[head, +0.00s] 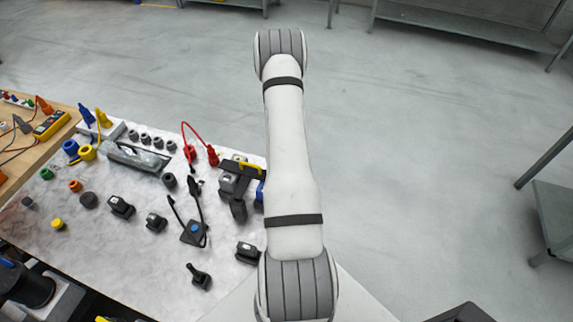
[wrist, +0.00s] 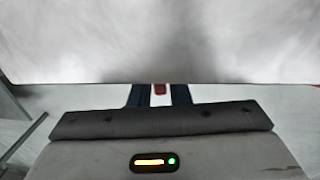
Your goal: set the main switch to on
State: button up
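In the head view my arm hides most of the gripper. A workbench panel (head: 130,265) with many controls lies left of my arm. A dark switch block with a yellow bar (head: 250,166) sits at its right edge, beside my arm. I cannot tell which control is the main switch or how it is set.
A black lever (head: 199,277), a device with a blue button (head: 194,229) and several black, yellow and green knobs stand on the panel. Red leads (head: 213,156) arch at its back. A wooden table with a yellow meter (head: 52,124) is far left.

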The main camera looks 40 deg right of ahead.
grip_shut()
jog(key=shift+w+f+b, duration=0.15)
jog(key=shift+f+b, duration=0.15)
jog(key=shift+b, duration=0.75)
jog(key=shift+a+r+g+h+b, duration=0.1)
jog(key=shift+r+g+h+b, duration=0.15)
jog(key=shift+g+b, duration=0.5)
jog(key=shift+o, duration=2)
grip_release()
jog(key=shift+r, duration=0.1)
jog(key=b+v, duration=0.1)
jog(key=v, duration=0.6)
jog(key=shift+r, duration=0.35)
